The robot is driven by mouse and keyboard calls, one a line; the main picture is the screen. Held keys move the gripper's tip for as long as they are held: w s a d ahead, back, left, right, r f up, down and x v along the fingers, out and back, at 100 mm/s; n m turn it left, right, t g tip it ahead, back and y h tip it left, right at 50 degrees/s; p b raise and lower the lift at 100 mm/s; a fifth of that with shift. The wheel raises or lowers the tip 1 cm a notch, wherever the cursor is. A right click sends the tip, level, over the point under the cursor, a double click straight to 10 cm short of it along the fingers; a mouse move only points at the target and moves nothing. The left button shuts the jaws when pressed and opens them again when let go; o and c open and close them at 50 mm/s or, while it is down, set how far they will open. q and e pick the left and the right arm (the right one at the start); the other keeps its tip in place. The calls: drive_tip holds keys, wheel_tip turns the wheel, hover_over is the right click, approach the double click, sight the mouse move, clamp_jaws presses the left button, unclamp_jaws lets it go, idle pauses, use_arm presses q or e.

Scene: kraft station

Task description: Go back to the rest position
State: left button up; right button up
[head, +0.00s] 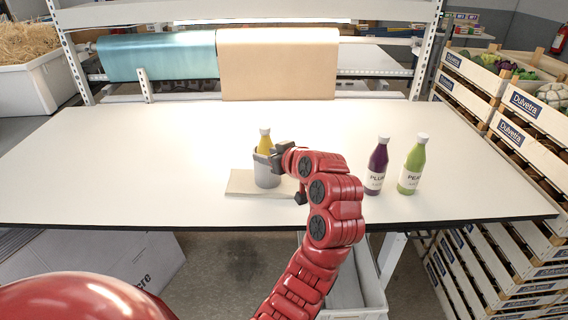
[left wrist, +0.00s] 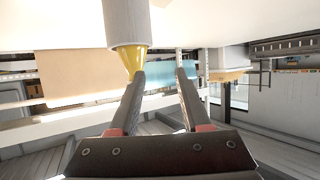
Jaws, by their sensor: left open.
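My left gripper (head: 277,157) is beside the upper right of a grey cup (head: 265,172) on the table. A yellow bottle (head: 265,143) with a pale cap stands in the cup. In the left wrist view, my left gripper (left wrist: 160,76) has its two fingers apart with nothing between them. The picture there is upside down, with the grey cup (left wrist: 127,22) and the yellow bottle (left wrist: 132,58) hanging from the top. One fingertip is close to the bottle; I cannot tell if it touches. My right gripper is not in view.
The cup stands on a thin beige board (head: 240,184) on the white table (head: 130,165). A purple bottle (head: 377,168) and a green bottle (head: 411,166) stand right of my arm. Paper rolls (head: 278,65) hang behind. Crates (head: 515,130) flank the right. The table's left side is clear.

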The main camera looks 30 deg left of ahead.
use_arm(q)
drive_tip(key=v, duration=0.9)
drive_tip(key=shift+b, duration=0.3)
